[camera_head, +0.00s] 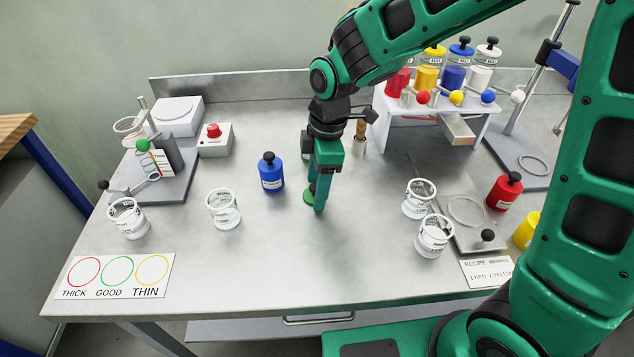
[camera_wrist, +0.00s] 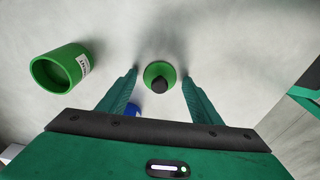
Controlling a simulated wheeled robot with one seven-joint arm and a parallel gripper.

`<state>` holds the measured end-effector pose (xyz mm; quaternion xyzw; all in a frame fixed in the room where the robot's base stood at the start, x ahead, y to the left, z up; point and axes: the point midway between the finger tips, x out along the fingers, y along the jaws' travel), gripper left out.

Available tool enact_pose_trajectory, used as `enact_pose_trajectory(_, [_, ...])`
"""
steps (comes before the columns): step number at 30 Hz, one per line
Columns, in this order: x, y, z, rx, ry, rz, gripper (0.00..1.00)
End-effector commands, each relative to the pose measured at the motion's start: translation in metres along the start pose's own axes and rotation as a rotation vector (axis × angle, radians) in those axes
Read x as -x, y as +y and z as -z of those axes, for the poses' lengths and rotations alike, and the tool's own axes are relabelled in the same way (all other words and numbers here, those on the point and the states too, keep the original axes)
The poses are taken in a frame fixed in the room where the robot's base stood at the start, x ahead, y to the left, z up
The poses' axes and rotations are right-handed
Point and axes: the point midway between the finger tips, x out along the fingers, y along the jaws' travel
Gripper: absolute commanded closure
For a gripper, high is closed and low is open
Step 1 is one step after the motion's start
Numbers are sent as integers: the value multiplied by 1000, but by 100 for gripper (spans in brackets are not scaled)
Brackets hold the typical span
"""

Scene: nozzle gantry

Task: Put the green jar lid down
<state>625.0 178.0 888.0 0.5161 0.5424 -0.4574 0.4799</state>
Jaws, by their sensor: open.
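The green jar lid (camera_wrist: 152,72) has a black knob and lies knob up on the bench, between my fingers in the wrist view. There is a visible gap on each side of it. In the head view, part of the lid's green edge (camera_head: 308,196) shows beside my fingertip. My gripper (camera_head: 317,207) points down at the bench and is open around the lid; its two fingers also show in the wrist view (camera_wrist: 160,75). An open green jar (camera_wrist: 62,68) with a white label stands at the left in the wrist view; in the head view my arm mostly hides it.
A blue jar (camera_head: 271,176) stands left of my gripper. Glass beakers (camera_head: 224,211) (camera_head: 418,200) stand on both sides. A white shelf (camera_head: 440,105) with coloured jars is behind right. A red jar (camera_head: 504,192) is at the right. The front middle of the bench (camera_head: 310,265) is clear.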

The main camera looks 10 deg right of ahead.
Motion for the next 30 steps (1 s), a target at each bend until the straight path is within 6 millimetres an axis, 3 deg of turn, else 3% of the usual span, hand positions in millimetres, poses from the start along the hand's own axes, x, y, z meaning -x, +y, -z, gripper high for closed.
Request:
enact_pose_trajectory(8, [18, 1, 0, -1, 2, -4, 41])
enact_pose_trajectory(22, [104, 1, -1, -2, 2, -4, 41])
enact_pose_trajectory(30, [120, 1, -1, -3, 0, -1, 41])
